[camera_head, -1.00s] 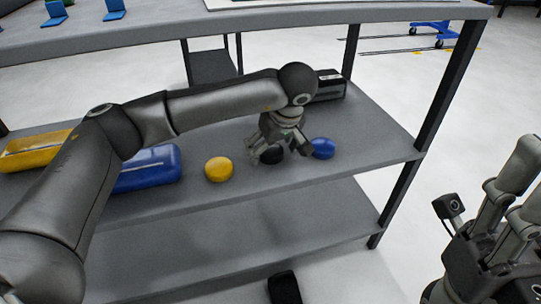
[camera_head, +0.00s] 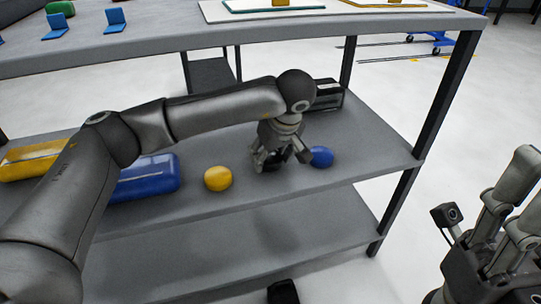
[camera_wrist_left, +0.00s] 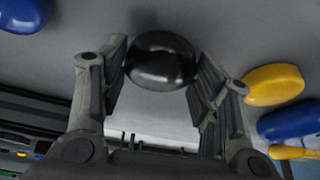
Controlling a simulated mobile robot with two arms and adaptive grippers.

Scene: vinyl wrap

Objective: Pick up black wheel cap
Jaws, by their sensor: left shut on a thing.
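The black wheel cap (camera_wrist_left: 160,62) is a glossy dark dome. In the left wrist view it sits between the two fingers of my left gripper (camera_wrist_left: 160,85), toward their tips. In the head view my left gripper (camera_head: 281,158) points down at the middle shelf, between a yellow cap (camera_head: 217,178) and a blue cap (camera_head: 321,157). It is shut on the black cap, which the fingers mostly hide there. I cannot tell whether the cap touches the shelf. My right gripper (camera_head: 515,205) is at the right edge, away from the shelf, partly cut off.
The middle shelf (camera_head: 365,145) also holds a blue case (camera_head: 148,180), a yellow case (camera_head: 30,158) and a dark box (camera_head: 328,94) at the back. The tabletop (camera_head: 160,30) overhangs above. A dark post (camera_head: 450,90) stands at the right. The shelf's right part is clear.

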